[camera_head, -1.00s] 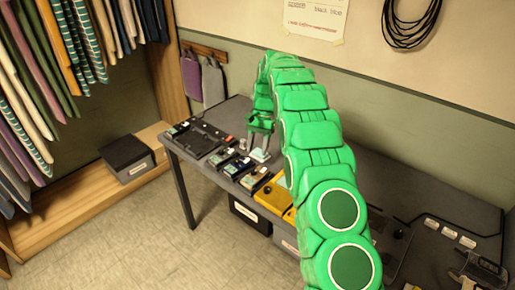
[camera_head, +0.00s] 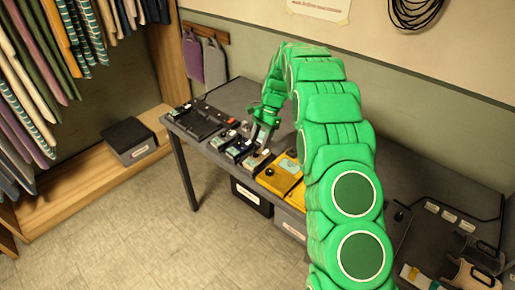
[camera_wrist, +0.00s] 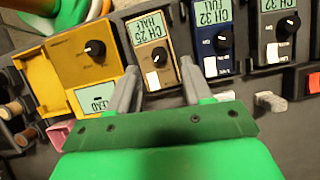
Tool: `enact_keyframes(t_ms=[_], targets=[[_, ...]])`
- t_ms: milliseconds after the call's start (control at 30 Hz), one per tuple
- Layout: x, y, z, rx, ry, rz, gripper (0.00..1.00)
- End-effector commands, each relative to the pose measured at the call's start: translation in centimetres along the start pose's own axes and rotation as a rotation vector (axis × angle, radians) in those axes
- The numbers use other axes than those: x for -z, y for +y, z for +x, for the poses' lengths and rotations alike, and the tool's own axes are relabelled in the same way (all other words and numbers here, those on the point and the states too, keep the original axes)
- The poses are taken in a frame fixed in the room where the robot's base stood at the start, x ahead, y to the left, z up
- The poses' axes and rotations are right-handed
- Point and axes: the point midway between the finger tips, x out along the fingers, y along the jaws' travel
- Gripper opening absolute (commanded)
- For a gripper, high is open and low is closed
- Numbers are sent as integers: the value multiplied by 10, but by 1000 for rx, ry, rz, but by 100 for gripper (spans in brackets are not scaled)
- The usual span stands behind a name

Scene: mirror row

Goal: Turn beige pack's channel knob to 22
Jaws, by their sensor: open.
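The beige pack (camera_wrist: 178,29) is in the upper middle of the wrist view, upside down there. Its display (camera_wrist: 149,28) appears to read CH 25 HALF. Its black channel knob (camera_wrist: 160,56) has a pale pointer mark, and a white switch (camera_wrist: 152,81) sits beside the knob. My gripper (camera_wrist: 160,70) is open, with one finger on each side of the pack's knob end; I cannot tell whether they touch it. In the head view my gripper (camera_head: 258,143) is over the row of packs, close to the beige pack (camera_head: 257,161), which it partly hides.
A yellow pack (camera_wrist: 68,72) with a black knob lies left of the beige one in the wrist view. A blue pack (camera_wrist: 214,66) and a grey pack (camera_wrist: 264,52) lie to its right, closely spaced. All rest on the dark table (camera_head: 232,95). My arm hides the table's middle.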

Motion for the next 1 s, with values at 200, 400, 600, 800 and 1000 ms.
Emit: enact_keyframes(t_ms=[200, 400, 600, 800, 1000], targets=[[0, 1, 31, -5, -3, 1, 50], [0, 0, 40, -1, 1, 0, 50], [0, 0, 40, -1, 1, -1, 48], [0, 0, 40, -1, 1, -1, 18], [0, 0, 40, -1, 1, -1, 0]])
